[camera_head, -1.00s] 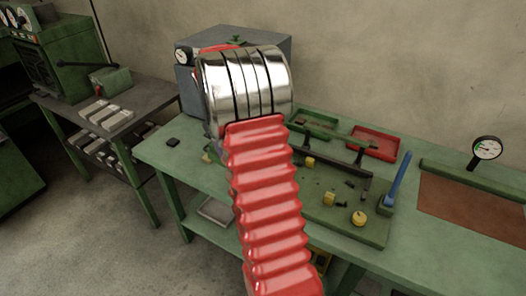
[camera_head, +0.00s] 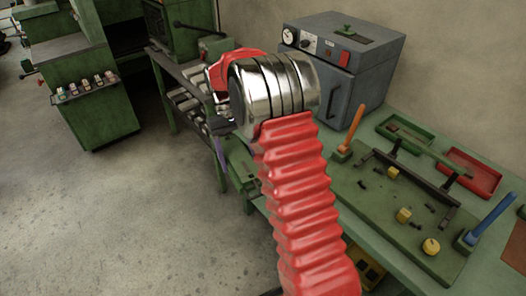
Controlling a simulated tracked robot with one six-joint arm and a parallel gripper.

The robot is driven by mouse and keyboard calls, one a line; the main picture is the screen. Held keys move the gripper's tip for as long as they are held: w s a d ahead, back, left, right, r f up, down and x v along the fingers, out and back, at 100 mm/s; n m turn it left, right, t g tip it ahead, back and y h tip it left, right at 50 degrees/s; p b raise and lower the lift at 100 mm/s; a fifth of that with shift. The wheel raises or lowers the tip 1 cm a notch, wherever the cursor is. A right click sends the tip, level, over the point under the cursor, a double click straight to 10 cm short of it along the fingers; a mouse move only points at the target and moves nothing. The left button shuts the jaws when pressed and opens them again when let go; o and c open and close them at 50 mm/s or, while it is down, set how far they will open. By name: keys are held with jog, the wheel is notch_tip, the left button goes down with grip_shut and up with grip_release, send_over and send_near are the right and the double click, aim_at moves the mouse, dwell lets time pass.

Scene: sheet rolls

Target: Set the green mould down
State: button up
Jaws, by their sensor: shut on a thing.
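My red and chrome arm fills the middle of the view and hides most of what lies beyond it. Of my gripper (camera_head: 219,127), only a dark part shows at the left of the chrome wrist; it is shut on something. I cannot make out the green mould clearly; my wrist hides what the jaws hold. A thin purple piece (camera_head: 218,156) shows just below the dark part. I cannot tell what it belongs to.
A grey oven (camera_head: 345,70) stands on the green bench (camera_head: 400,120). A red tray (camera_head: 470,173) lies at the right. A shelf rack stands behind; bare floor lies left.

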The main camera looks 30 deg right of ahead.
jog(key=w+a, duration=0.1)
jog(key=a, duration=0.5)
jog(key=shift+f, duration=0.4)
jog(key=shift+s+a, duration=0.1)
jog(key=shift+s, duration=0.1)
